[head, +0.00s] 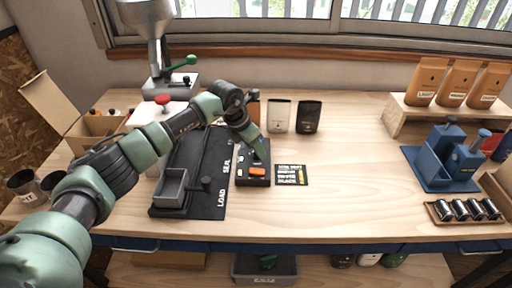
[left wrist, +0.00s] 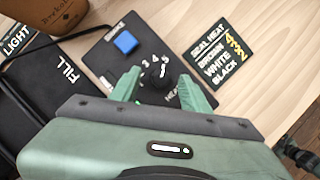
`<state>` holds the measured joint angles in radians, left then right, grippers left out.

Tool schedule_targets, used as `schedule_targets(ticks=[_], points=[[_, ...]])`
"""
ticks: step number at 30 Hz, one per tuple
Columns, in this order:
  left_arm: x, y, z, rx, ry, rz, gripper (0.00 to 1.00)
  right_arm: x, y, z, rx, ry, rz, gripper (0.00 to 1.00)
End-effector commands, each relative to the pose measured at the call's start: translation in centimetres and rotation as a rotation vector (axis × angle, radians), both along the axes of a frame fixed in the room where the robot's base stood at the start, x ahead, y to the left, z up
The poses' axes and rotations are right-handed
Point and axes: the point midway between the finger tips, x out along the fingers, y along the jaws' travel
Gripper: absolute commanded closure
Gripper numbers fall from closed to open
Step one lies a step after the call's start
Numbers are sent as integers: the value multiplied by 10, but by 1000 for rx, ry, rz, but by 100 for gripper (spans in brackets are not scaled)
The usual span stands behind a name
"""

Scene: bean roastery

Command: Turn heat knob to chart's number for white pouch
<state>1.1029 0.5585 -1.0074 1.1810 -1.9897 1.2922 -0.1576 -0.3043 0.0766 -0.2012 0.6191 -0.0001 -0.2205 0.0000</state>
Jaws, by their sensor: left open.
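The black heat knob (left wrist: 160,74) sits on a dark control panel (head: 242,180), with numbers around part of it. My left gripper (head: 259,153) is over the panel. In the left wrist view its green fingers (left wrist: 160,90) are open, one on each side of the knob; I cannot tell whether they touch it. The knob's exact setting is unclear. The chart (left wrist: 222,58), headed SEAL HEAT, lies right of the panel; its yellow numbers seem to read brown 4, white 3, black 2. The white pouch (head: 279,116) stands behind the panel. My right gripper is out of view.
A black pouch (head: 308,117) stands beside the white one. A dark mat (head: 205,165) with a grey tray (head: 172,187) lies left.

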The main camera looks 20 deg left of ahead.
Motion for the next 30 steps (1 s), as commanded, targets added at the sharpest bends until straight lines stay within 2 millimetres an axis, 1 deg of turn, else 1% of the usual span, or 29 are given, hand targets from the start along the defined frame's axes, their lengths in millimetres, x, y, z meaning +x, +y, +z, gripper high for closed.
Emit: schedule_targets(ticks=[4, 11, 12, 14, 15, 16, 17, 24, 30], points=[[2, -2, -9, 0, 1, -1, 54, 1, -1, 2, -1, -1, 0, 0], [3, -3, -10, 0, 0, -1, 54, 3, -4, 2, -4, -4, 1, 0], [3, -3, -10, 0, 0, -1, 60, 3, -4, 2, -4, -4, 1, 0], [3, -3, -10, 0, 0, -1, 76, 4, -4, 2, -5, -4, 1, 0], [3, -3, -10, 0, 0, -1, 87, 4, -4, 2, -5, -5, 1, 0], [3, -3, -10, 0, 0, -1, 96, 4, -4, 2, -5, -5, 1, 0], [3, -3, -10, 0, 0, -1, 100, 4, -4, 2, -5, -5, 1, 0], [3, -3, -9, 0, -2, 10, 100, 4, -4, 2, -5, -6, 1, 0], [2, -3, -9, 1, -2, 75, 100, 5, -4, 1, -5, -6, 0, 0]])
